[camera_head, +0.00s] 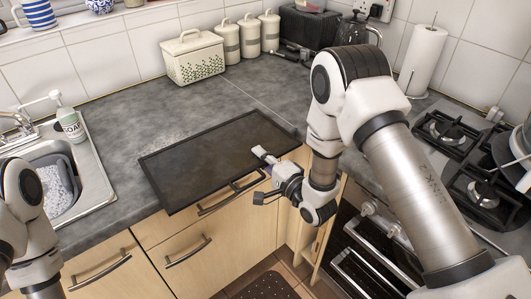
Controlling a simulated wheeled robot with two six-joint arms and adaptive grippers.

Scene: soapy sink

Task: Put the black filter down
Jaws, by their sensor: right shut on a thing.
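The black filter (215,158) is a flat, dark rectangular panel with a thin raised rim. It shows over the front part of the grey counter, and its near edge overhangs the drawer fronts. My right gripper (262,155) is shut on its right part, near the front right edge. I cannot tell whether the filter touches the counter or is held just above it. My left arm shows at the lower left edge, but its gripper is out of the picture.
A sink (88,178) with a soap bottle (70,126) is at the left. A cream bread bin (193,58) and several canisters (229,42) stand at the back. A gas hob (452,135) and paper towel roll (422,60) are at the right. Counter behind the filter is clear.

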